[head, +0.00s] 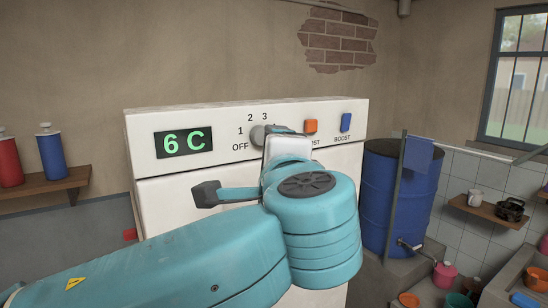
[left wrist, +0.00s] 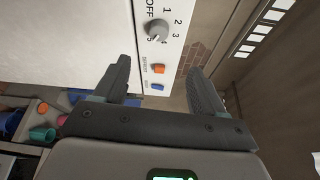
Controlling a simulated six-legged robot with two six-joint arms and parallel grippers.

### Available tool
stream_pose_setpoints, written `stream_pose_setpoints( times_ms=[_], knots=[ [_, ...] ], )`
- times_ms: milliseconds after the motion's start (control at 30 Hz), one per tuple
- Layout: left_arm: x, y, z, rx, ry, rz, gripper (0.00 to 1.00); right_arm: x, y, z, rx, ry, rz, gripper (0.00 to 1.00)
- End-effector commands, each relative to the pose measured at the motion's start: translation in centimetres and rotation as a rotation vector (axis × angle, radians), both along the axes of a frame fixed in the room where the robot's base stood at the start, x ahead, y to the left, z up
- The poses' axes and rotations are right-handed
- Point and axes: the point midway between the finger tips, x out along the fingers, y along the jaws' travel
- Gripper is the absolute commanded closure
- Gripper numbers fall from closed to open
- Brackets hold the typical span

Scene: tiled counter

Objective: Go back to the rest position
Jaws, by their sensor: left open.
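My left arm comes in from the left in the head view, in front of a white appliance (head: 160,225) with a control panel. My left gripper (left wrist: 160,85) is open and empty in the left wrist view, its two dark fingers spread and pointing toward the panel. The grey knob (left wrist: 157,31) is ahead of the fingers and apart from them. In the head view the knob (head: 258,134) is partly hidden behind my wrist. The green display (head: 184,142) reads 6 C. My right gripper is not in view.
An orange button (head: 311,126) and a blue button (head: 346,122) are on the panel. A blue barrel (head: 392,195) stands to the right. A shelf (head: 45,188) with a red and a blue bottle is on the left. Buckets stand at the lower right.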

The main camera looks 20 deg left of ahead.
Motion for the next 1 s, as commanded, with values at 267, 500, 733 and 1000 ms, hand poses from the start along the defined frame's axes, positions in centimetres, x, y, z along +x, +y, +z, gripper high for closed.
stream_pose_setpoints(
  times_ms=[267,500,733,1000],
  knots=[
    [0.2,0.1,0.0,0.000,0.000,0.000,0.30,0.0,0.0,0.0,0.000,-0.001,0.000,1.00],
    [1.2,-0.4,-1.7,-0.001,0.036,-0.019,0.30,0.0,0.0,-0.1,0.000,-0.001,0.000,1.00],
    [6.0,-4.0,-16.5,-0.080,0.337,-0.162,0.30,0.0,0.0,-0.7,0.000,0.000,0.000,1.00],
    [4.9,-6.6,-39.2,-0.416,0.769,-0.242,0.30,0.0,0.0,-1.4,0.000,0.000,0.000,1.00]
  ],
)
